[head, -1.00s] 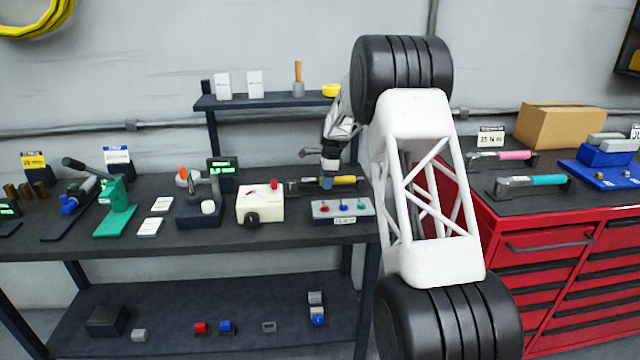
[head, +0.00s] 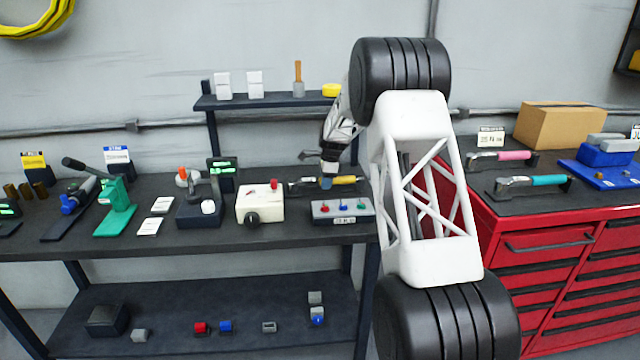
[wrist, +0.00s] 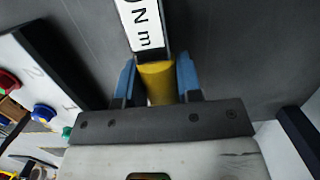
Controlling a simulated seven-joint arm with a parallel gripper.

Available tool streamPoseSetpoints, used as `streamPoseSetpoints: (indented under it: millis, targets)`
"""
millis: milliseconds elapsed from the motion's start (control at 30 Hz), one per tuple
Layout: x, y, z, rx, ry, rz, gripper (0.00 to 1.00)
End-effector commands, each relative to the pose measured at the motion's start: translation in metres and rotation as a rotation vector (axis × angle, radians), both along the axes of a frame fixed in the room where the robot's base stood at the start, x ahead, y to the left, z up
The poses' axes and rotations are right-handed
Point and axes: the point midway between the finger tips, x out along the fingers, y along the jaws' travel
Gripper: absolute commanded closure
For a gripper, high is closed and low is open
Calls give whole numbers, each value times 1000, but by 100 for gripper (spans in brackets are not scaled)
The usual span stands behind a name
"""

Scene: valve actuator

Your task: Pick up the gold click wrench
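The gold click wrench (head: 345,180) lies on the dark bench, in the middle of the head view. Its yellow handle points right and its metal end points left. My gripper (head: 327,183) reaches down to the handle from above. In the wrist view the blue fingertips of my gripper (wrist: 158,80) stand on both sides of the yellow handle (wrist: 157,83). The handle fills the gap between them, and the fingers appear shut on it. A white strip marked "N m" (wrist: 143,24) runs beyond the handle. The wrench shows no clear lift from the bench.
A grey box with coloured buttons (head: 342,210) sits just in front of the wrench. A cream box with a red button (head: 260,205) stands left of it. A shelf (head: 270,102) is behind. Pink-handled (head: 503,158) and teal-handled (head: 535,182) wrenches lie on the red cabinet.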

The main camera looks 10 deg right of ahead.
Motion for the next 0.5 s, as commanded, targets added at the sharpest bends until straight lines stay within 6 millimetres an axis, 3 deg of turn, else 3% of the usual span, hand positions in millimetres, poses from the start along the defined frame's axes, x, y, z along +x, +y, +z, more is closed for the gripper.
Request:
streamPoseSetpoints:
  millis: [33, 167, 500]
  targets:
    - [0, 0, 0, 0, 0, 0, 80]
    - [0, 0, 0, 0, 0, 0, 100]
    - [0, 0, 3, 0, -2, 0, 100]
